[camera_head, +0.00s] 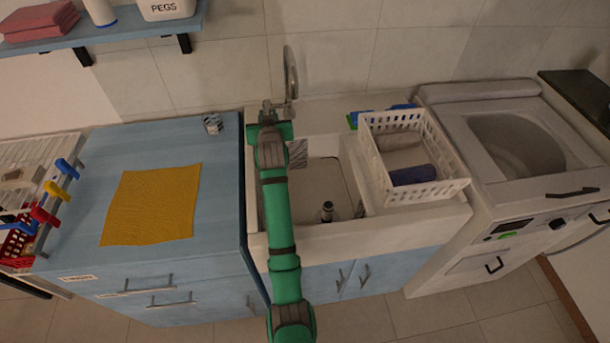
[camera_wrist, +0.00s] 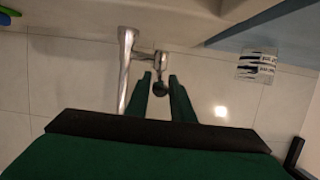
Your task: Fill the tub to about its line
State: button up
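The tub is the white sink basin (camera_head: 340,233) in the middle of the head view. I cannot make out any water or a clear fill line in it. A small dark and grey upright piece (camera_head: 327,211) stands inside it. The metal tap (camera_head: 291,75) rises at the wall behind the tub. It also shows in the wrist view as a long spout (camera_wrist: 126,70) beside a short lever with a round dark end (camera_wrist: 161,87). My gripper (camera_wrist: 161,80) is open, with one finger on each side of the lever end. I cannot tell whether they touch it.
A white basket (camera_head: 455,187) with rolled cloths sits on the tub's right side. A blue cabinet top with a yellow cloth (camera_head: 152,205) is on the left. A washing machine (camera_head: 515,140) stands at right. A shelf (camera_head: 120,30) hangs upper left.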

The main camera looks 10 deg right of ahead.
jog(key=shift+r, duration=0.1)
jog(key=shift+w+r, duration=0.25)
jog(key=shift+r, duration=1)
jog(key=shift+w+r, duration=0.25)
jog(key=shift+r, duration=0.2)
jog(key=shift+w+r, duration=0.2)
jog(key=shift+r, duration=0.25)
jog(key=shift+f, duration=0.1)
dwell(5.7)
